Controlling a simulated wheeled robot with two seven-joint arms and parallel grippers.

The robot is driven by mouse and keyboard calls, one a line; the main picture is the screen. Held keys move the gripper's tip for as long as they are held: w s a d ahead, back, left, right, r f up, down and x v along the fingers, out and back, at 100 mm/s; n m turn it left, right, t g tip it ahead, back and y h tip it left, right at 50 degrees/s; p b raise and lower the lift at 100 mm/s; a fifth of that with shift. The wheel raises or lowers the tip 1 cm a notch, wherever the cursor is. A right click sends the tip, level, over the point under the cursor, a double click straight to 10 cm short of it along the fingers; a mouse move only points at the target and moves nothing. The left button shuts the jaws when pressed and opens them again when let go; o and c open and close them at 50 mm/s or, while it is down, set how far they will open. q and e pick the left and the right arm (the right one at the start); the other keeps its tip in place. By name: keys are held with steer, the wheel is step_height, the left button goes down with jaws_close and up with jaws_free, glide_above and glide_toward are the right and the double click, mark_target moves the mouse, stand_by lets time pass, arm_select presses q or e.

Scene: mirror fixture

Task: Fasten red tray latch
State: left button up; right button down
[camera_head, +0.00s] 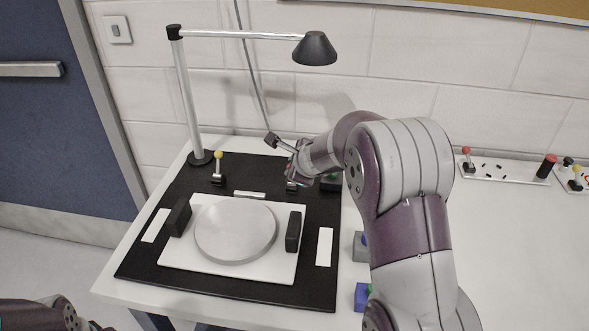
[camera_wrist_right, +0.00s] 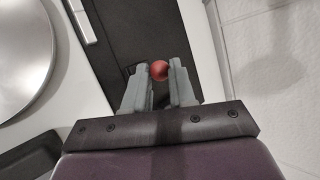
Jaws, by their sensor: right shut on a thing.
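My right gripper (camera_wrist_right: 160,76) is shut on a red ball knob (camera_wrist_right: 159,70), which shows between its two fingertips in the right wrist view. In the head view my right gripper (camera_head: 293,176) is at the back right of the white tray (camera_head: 180,262), over a small dark latch base (camera_head: 292,187); the red knob is hard to make out there. A round mirror disc (camera_head: 236,230) lies on the tray, and it also shows in the right wrist view (camera_wrist_right: 22,45). A yellow-knobbed latch (camera_head: 218,168) stands upright at the back left. My left gripper is out of view.
Dark blocks stand at the tray's left (camera_head: 179,217) and right (camera_head: 293,231). A black mat (camera_head: 135,268) lies under it. A lamp (camera_head: 316,48) overhangs the back. Grey and blue boxes (camera_head: 361,297) sit beside my right arm. A lever panel (camera_head: 503,169) is far right.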

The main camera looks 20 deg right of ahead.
steer(key=c, duration=0.9)
jaws_free()
steer(key=shift+c, duration=0.2)
steer(key=p+v, duration=0.4)
steer(key=v, duration=0.8)
steer(key=shift+s+r, duration=0.2)
steer(key=shift+s, duration=0.05)
